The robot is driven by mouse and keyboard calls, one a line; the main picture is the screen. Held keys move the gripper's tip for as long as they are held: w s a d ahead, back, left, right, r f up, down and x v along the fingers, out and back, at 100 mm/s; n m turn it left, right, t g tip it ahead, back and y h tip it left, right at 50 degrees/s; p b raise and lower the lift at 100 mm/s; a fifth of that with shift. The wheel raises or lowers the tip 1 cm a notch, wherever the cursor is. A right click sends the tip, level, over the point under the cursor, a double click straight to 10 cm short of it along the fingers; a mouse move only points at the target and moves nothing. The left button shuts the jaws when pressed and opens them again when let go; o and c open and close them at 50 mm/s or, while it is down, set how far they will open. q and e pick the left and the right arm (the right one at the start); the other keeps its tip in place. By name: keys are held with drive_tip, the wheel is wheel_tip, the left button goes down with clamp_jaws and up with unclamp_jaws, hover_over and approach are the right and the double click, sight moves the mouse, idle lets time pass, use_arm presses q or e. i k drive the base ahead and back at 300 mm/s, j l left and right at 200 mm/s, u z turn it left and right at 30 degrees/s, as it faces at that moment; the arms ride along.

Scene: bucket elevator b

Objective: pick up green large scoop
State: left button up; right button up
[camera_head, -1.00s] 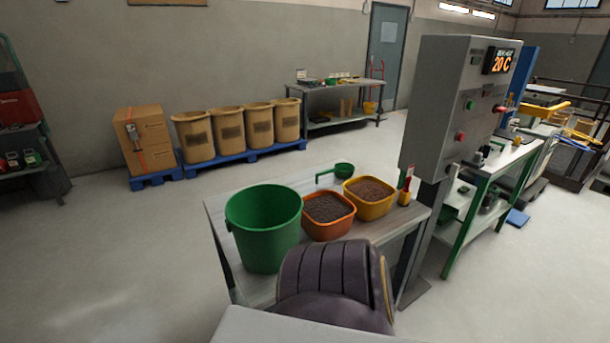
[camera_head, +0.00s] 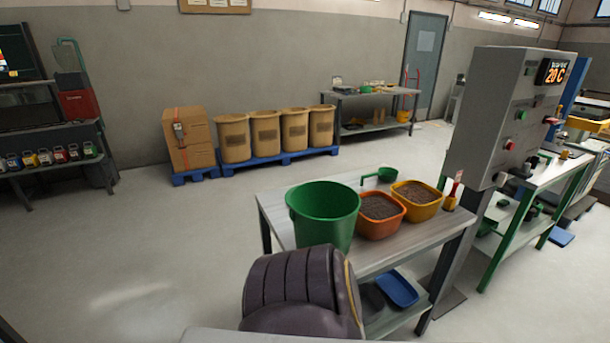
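The green large scoop (camera_head: 386,174) lies at the back of the metal table (camera_head: 281,207), its handle (camera_head: 368,178) pointing left. It is behind the orange and yellow tubs. A large green bucket (camera_head: 322,214) stands on the table's left part. Neither of my grippers shows in this view, so I cannot see whether they hold anything.
An orange tub (camera_head: 381,217) and a yellow tub (camera_head: 417,202) of dark granules stand right of the bucket. A small brush (camera_head: 451,197) is beside them. A grey control cabinet (camera_head: 500,115) rises at the table's right. The floor on the left is clear.

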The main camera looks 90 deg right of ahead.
sight(389, 174)
drive_tip(key=i+j+z, duration=0.2)
drive_tip(key=i, duration=0.3)
drive_tip(key=i+l+z, duration=0.1)
drive_tip(key=i+z, duration=0.55)
drive_tip(key=z, duration=0.15)
drive_tip(key=i+l+z, duration=0.1)
drive_tip(key=i+z, duration=0.75)
drive_tip(key=i, duration=0.6)
drive_tip(key=i+j+z, duration=0.15)
drive_tip(key=i+z, duration=0.2)
drive_tip(key=i+j+z, duration=0.3)
drive_tip(key=l, duration=0.1)
